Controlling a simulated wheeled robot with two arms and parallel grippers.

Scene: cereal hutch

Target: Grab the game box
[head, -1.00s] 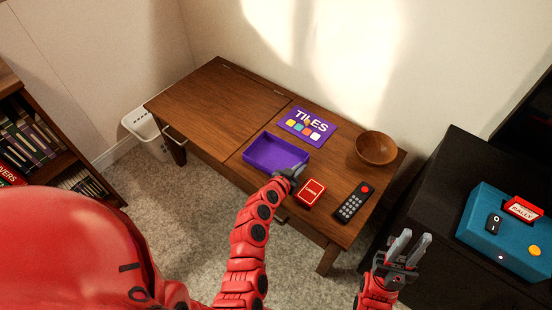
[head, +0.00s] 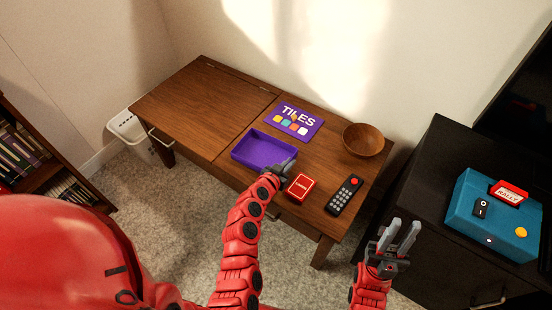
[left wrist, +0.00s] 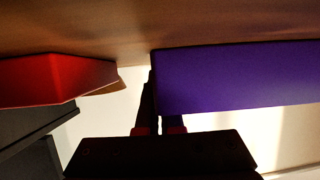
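The game box is a purple open tray (head: 252,143) on the wooden table, in the middle of the head view. Its purple lid (head: 294,122), marked TILES with coloured squares, lies flat just behind it. My left gripper (head: 282,168) is at the tray's right front corner. In the left wrist view, the tray's purple wall (left wrist: 235,78) is at the right. My left fingers (left wrist: 157,112) are close together there, one beside the wall's end and one partly hidden by it; they look shut on the wall. My right gripper (head: 396,240) is open and empty, in front of the black cabinet.
A red card box (head: 300,187) sits just right of my left gripper; it also shows in the left wrist view (left wrist: 50,80). A black remote (head: 345,195) and wooden bowl (head: 363,140) are further right. A blue case (head: 495,222) stands on the black cabinet (head: 440,165).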

